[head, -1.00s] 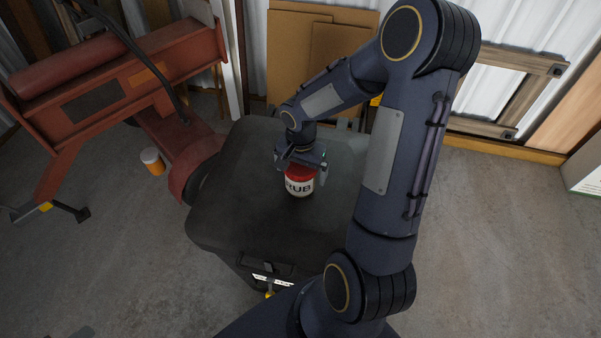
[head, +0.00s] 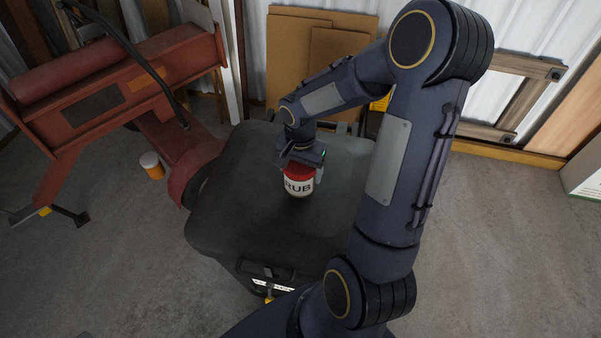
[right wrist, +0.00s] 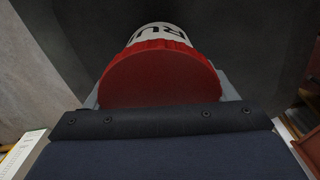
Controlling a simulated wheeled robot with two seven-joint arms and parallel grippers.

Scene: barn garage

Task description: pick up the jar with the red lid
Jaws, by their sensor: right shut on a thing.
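The jar with the red lid (head: 298,185) has a white label with dark letters reading "RUB". It is upright over the black lidded bin (head: 235,215); I cannot tell whether its base touches the bin top. My right gripper (head: 301,172) comes down from above and is shut on the jar near its lid. In the right wrist view the red lid (right wrist: 160,78) fills the middle, with a grey finger at each side of it. The lid's near edge is hidden behind my gripper body. My left gripper is not in view.
A red machine (head: 125,75) with a wheel stands left of the bin. A white-capped orange bottle (head: 152,166) is on the floor beside it. Cardboard sheets (head: 310,50) lean on the wall behind. A white box (head: 585,172) is at the far right. The bin top around the jar is clear.

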